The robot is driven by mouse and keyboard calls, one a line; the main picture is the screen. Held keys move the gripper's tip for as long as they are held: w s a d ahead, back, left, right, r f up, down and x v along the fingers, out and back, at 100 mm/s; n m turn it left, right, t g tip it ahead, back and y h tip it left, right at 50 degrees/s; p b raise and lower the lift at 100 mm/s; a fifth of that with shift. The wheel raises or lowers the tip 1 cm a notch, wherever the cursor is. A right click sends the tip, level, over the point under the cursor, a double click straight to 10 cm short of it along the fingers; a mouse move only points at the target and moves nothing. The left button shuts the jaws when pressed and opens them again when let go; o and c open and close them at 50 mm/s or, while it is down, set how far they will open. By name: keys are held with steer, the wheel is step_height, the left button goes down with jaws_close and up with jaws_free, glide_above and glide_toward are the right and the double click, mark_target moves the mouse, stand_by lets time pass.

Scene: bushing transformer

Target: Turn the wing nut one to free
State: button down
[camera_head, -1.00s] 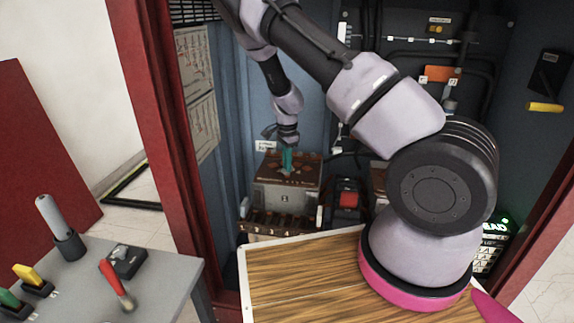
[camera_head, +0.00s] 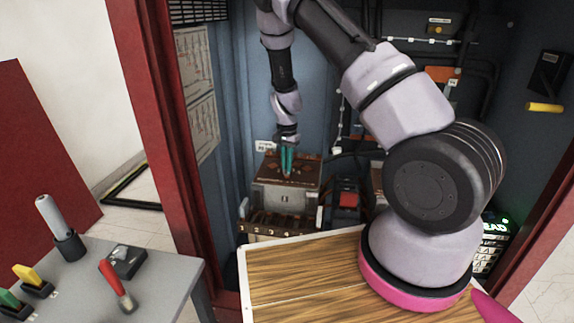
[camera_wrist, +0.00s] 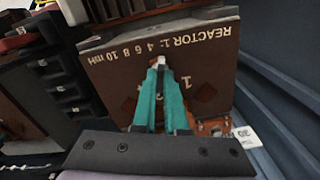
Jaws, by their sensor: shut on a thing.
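My gripper (camera_head: 287,160) has teal fingers and points down at the brown top of the reactor box (camera_head: 270,170), inside the cabinet. In the wrist view, the teal fingertips (camera_wrist: 160,72) are close together around a small pale piece, which seems to be the wing nut (camera_wrist: 161,62). The nut is mostly hidden by the fingers. The box top in the wrist view (camera_wrist: 205,60) carries the upside-down lettering "REACTOR 1: 4 6 8 10 mH" and a numeral 1. In the head view the nut cannot be made out.
A row of numbered terminals (camera_head: 275,224) runs along the box's front. A device with a red block (camera_head: 347,199) stands to its right. The blue cabinet wall (camera_head: 225,130) is close on the left. A grey table (camera_head: 165,270) with tools stands outside, at lower left.

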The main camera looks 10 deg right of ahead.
steer(key=shift+s+f+n, duration=0.15)
steer(key=shift+n, duration=0.35)
steer(key=c, duration=1)
jaws_free()
steer(key=shift+f, duration=0.1)
steer(key=shift+o, duration=0.2)
steer(key=shift+s, duration=0.1)
steer(key=shift+d, duration=0.1)
